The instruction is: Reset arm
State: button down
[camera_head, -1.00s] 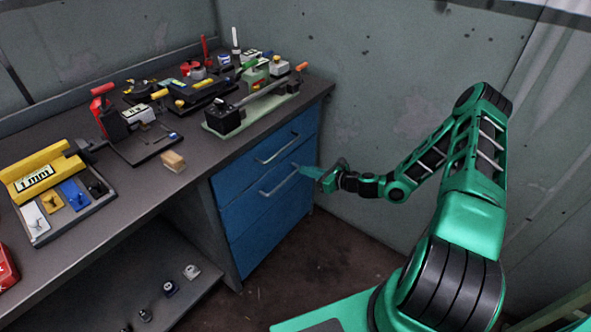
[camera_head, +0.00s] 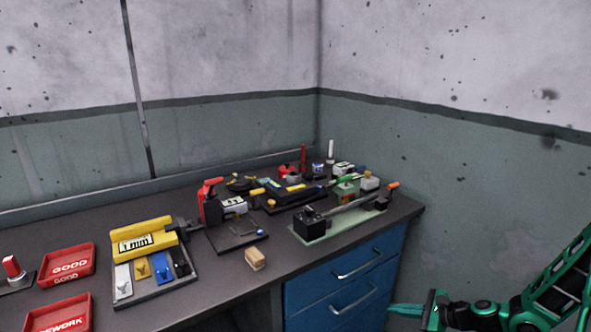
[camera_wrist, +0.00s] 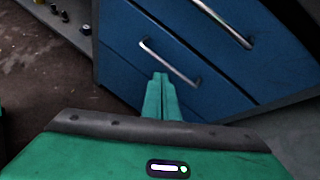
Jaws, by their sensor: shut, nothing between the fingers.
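My gripper (camera_head: 408,309) is at the lower right in the head view, off the right side of the blue drawer unit (camera_head: 345,285). Its green fingers also show in the wrist view (camera_wrist: 161,84), closed together with nothing between them. They point toward the blue drawer fronts (camera_wrist: 130,70) and a drawer handle (camera_wrist: 170,62), which appears apart from the fingers. My arm runs out of the head view at the lower right.
The workbench (camera_head: 215,285) holds a yellow gauge block (camera_head: 145,238), red trays marked GOOD (camera_head: 67,265) and REWORK (camera_head: 60,314), a small wooden block (camera_head: 255,259) and several clamps and tools. Walls stand behind and to the right. Dark floor (camera_wrist: 50,85) lies left of the drawers.

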jog(key=s+d+r+n+g+h, duration=0.2)
jog(key=s+r+n, duration=0.3)
jog(key=s+r, duration=0.4)
jog(key=s+d+r+n+g+h, duration=0.3)
jog(key=s+r+n, duration=0.3)
jog(key=s+r, duration=0.4)
jog(key=s+d+r+n+g+h, duration=0.3)
jog(key=s+r+n, duration=0.2)
jog(key=s+r, duration=0.5)
jog(key=s, duration=0.6)
jog(key=shift+s+r, duration=0.15)
jog(key=shift+s, duration=0.25)
jog(key=shift+w+f, duration=0.25)
jog(key=shift+w, duration=0.4)
